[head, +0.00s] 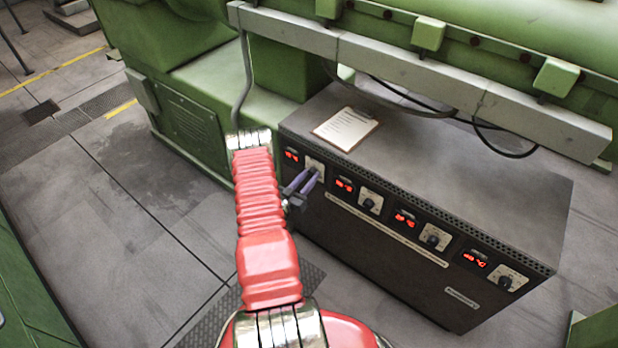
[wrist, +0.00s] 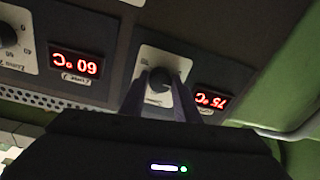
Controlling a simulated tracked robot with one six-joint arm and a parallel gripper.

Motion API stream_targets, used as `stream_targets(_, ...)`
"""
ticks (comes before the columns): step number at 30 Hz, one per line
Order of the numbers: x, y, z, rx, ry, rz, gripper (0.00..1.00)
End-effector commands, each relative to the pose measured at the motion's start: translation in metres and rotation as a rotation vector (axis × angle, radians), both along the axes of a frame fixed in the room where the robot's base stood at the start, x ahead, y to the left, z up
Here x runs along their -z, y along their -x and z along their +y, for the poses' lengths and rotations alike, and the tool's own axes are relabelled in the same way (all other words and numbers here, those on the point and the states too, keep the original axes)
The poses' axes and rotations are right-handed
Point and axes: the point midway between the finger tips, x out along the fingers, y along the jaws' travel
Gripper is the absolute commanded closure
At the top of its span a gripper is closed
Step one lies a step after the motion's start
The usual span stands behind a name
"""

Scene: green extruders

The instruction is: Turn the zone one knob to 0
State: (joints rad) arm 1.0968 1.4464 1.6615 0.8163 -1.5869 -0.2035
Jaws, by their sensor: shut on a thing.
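The zone one knob is the first one at the left end of the dark control box (head: 420,262), on a pale dial plate (head: 314,163). In the head view my gripper (head: 315,172) covers most of it. In the wrist view, which is upside down, the dark round knob (wrist: 158,80) sits between my two purple fingers, and my gripper (wrist: 160,84) is shut on it. The zone one display (wrist: 211,100) beside it glows red and seems to read 75 °C. The knob's pointer and most dial marks are hidden or too small to read.
The neighbouring display (wrist: 75,64) reads 60 °C, with another knob (wrist: 8,34) beside it. More knobs and displays run along the box to the right. A clipboard (head: 345,129) lies on top. A grey beam (head: 410,72) with cables hangs above the box. The floor at left is clear.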

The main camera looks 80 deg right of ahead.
Motion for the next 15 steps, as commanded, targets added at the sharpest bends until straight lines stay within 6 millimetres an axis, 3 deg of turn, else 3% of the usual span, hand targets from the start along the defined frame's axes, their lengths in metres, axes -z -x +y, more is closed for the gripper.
stream_targets(15,0.0033,0.0017,0.0022,-0.001,-0.184,0.4,0.94)
